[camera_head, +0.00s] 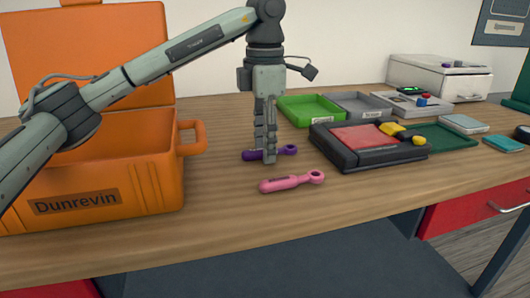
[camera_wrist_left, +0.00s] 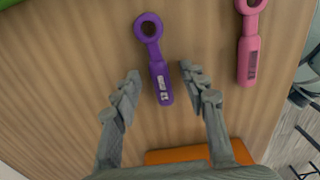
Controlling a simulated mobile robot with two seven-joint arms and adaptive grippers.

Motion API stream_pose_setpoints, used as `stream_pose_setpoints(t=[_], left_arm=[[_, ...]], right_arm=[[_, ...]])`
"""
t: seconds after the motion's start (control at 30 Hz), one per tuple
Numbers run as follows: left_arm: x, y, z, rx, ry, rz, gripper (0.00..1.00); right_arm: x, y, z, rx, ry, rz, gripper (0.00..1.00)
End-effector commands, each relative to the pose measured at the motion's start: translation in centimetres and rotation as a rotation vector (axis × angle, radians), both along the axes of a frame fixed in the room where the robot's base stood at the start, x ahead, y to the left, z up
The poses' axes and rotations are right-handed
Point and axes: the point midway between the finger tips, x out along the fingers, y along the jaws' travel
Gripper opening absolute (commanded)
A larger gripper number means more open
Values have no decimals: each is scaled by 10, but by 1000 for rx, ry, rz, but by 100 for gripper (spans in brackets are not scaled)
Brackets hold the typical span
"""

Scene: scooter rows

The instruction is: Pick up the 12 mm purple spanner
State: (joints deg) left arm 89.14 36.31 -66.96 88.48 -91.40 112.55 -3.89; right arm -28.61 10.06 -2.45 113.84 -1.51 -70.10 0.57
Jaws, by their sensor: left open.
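The purple spanner (camera_head: 284,150) lies flat on the wooden table, partly hidden behind my left gripper in the head view. In the left wrist view the purple spanner (camera_wrist_left: 159,76) has its ring end at the top and a small label on its handle. My left gripper (camera_head: 266,158) points straight down over the handle. In the left wrist view the left gripper (camera_wrist_left: 160,75) is open, with one finger on each side of the handle and a gap on both sides. The label is too small to read. My right gripper is in neither view.
A pink spanner (camera_head: 291,182) lies nearer the table's front edge. An orange toolbox (camera_head: 108,186) marked Dunrevin stands at the left. A black tray with a red pad (camera_head: 365,137) is at the right, with a green tray (camera_head: 310,109) behind it.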

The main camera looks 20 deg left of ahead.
Motion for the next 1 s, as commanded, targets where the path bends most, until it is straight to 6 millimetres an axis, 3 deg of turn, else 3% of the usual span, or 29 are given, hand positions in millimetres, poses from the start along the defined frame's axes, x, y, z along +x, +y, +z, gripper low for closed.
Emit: stream_pose_setpoints(t=[0.23, 0.57, 0.87, 1.0], left_arm=[[0, 0, -1, -1, -1, 0, 41], [0, 0, -1, -1, -1, 0, 0], [0, 0, 0, -1, -2, 0, 0], [1, -1, 11, -2, -4, -1, 0]], right_arm=[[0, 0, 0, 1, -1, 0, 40], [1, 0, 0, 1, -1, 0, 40], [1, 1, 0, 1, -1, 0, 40], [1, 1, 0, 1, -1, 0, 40]])
